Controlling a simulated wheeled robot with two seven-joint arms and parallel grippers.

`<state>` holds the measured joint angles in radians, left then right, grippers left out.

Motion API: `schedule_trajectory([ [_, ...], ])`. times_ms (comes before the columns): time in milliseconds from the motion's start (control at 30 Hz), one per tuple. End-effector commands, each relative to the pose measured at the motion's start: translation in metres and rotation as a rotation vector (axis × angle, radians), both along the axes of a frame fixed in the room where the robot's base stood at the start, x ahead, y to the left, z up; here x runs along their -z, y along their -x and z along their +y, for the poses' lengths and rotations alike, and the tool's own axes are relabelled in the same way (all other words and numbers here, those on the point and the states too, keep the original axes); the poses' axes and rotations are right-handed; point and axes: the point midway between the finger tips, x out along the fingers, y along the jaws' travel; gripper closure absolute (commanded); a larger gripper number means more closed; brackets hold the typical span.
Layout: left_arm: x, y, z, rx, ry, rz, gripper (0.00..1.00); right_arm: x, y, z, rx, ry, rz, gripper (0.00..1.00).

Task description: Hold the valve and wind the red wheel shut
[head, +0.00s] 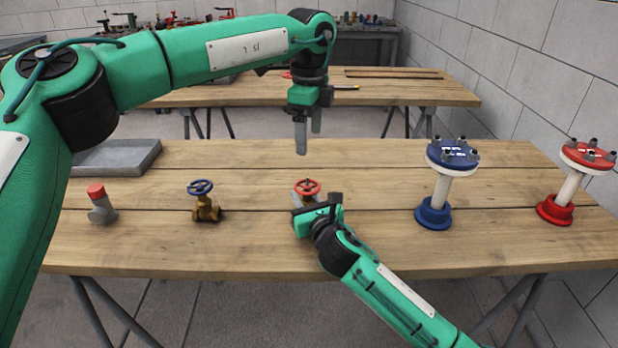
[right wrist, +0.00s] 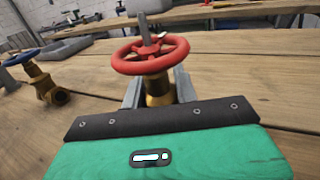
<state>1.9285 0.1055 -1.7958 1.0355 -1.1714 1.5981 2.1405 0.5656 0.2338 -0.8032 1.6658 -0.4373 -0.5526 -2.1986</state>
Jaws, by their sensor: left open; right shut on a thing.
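The valve with the red wheel (head: 307,187) stands upright on the wooden table in the middle. In the right wrist view its red wheel (right wrist: 150,55) sits on top of a brass body (right wrist: 157,90). My right gripper (right wrist: 158,88) is shut on the brass body below the wheel, one grey finger on each side. In the head view the right gripper hides most of the body. My left gripper (head: 308,135) is open and empty, pointing down above the table, higher than the red wheel and behind it.
A valve with a blue wheel (head: 204,200) and a grey fitting with a red cap (head: 101,205) stand to the left. A blue flanged stand (head: 434,215) and a red one (head: 556,209) stand to the right. A grey tray (head: 118,160) lies at the back left.

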Motion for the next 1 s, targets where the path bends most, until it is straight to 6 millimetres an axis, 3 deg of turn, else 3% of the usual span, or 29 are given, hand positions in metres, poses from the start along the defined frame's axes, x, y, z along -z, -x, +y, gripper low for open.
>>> schedule_trajectory([
  [167,0.018,0.0,0.001,-0.013,-0.003,0.002,0.25,0.001,0.0,0.0,0.0,0.0,0.001,1.0],
  [600,0.1,0.0,0.001,-0.011,-0.003,0.001,0.25,0.001,0.0,0.0,0.0,0.0,0.001,1.0],
  [800,0.117,0.0,0.001,-0.011,-0.002,0.0,0.25,0.001,0.0,0.0,0.0,0.0,0.001,1.0],
  [1000,0.12,0.0,0.001,-0.011,-0.002,-0.001,0.25,0.001,0.0,0.0,0.0,0.0,0.001,1.0],
])
